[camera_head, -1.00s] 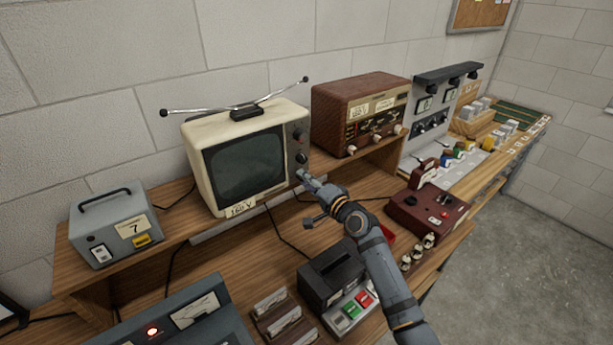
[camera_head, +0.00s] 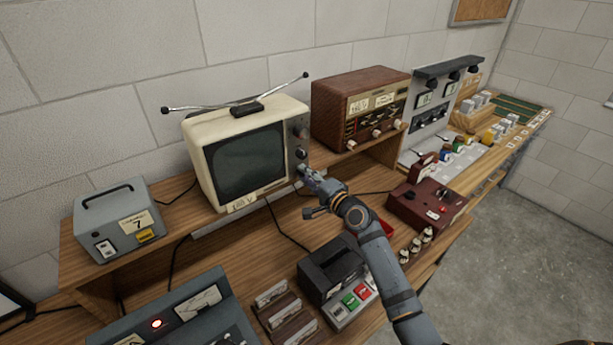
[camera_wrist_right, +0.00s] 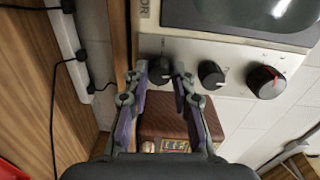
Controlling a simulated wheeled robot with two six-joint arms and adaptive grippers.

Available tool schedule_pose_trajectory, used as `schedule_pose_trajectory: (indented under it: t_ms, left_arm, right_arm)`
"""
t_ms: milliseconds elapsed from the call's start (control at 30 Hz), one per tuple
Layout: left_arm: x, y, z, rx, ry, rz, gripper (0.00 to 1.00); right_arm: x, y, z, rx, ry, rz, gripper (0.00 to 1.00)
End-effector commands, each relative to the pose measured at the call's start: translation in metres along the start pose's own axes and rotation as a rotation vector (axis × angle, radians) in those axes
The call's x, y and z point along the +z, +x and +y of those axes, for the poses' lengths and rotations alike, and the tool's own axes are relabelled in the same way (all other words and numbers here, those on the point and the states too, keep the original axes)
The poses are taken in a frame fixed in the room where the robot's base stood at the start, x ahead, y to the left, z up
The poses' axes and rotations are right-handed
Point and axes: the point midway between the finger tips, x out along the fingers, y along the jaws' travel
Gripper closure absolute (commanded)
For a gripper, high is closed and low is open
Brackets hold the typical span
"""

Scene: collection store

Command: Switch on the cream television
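The cream television (camera_head: 195,150) stands on the wooden shelf with its screen (camera_head: 245,163) dark. Its grey front panel carries knobs, seen close in the right wrist view: a black knob (camera_wrist_right: 161,73), a second black knob (camera_wrist_right: 211,74) and a larger one with a red mark (camera_wrist_right: 267,82). My right gripper (camera_head: 304,172) is at the lower right of the television's front. In the wrist view, its fingers (camera_wrist_right: 160,78) are apart, one on each side of the first black knob; whether they touch it is unclear. My left gripper is out of view.
A brown radio (camera_head: 358,95) stands right of the television. A grey box with a handle (camera_head: 115,222) is at left. Below are a dark red device (camera_head: 425,205) and a dark box with coloured buttons (camera_head: 335,270). A loose cable hangs below the television.

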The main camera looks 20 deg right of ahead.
Motion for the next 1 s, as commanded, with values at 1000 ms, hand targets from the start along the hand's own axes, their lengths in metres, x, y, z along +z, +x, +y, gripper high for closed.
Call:
schedule_pose_trajectory:
  t_ms: [1000]
  left_arm:
    - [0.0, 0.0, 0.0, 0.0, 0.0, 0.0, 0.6]
  right_arm:
    - [-0.001, -0.107, 0.002, 0.006, -0.007, 0.001, 0.52]
